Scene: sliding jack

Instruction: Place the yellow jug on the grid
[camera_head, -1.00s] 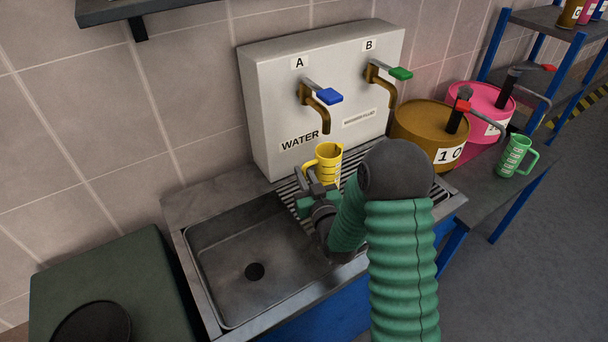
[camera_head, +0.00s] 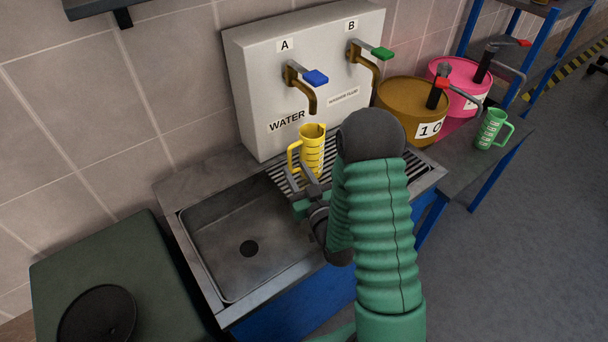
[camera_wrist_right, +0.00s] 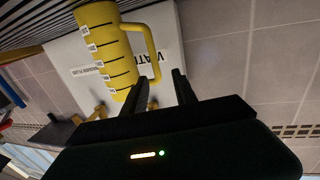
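The yellow jug (camera_head: 313,152) stands upright on the slatted metal grid (camera_head: 343,168), below the water tap with the blue lever. Its handle points left in the head view. My right gripper (camera_head: 302,172) is just in front of the jug near the handle. In the right wrist view, which is upside down, the jug (camera_wrist_right: 103,45) shows black marks and white labels. My right gripper (camera_wrist_right: 158,82) has its two fingers spread apart there, with the handle's end near the gap between them. The fingers do not appear closed on it. My left gripper is not seen.
A sink basin (camera_head: 245,245) lies left of the grid. The white tap panel (camera_head: 290,75) stands behind, with a blue-lever tap (camera_head: 308,85) and a green-lever tap (camera_head: 368,55). Brown (camera_head: 408,110) and pink (camera_head: 455,85) drums and a green jug (camera_head: 491,130) are at right.

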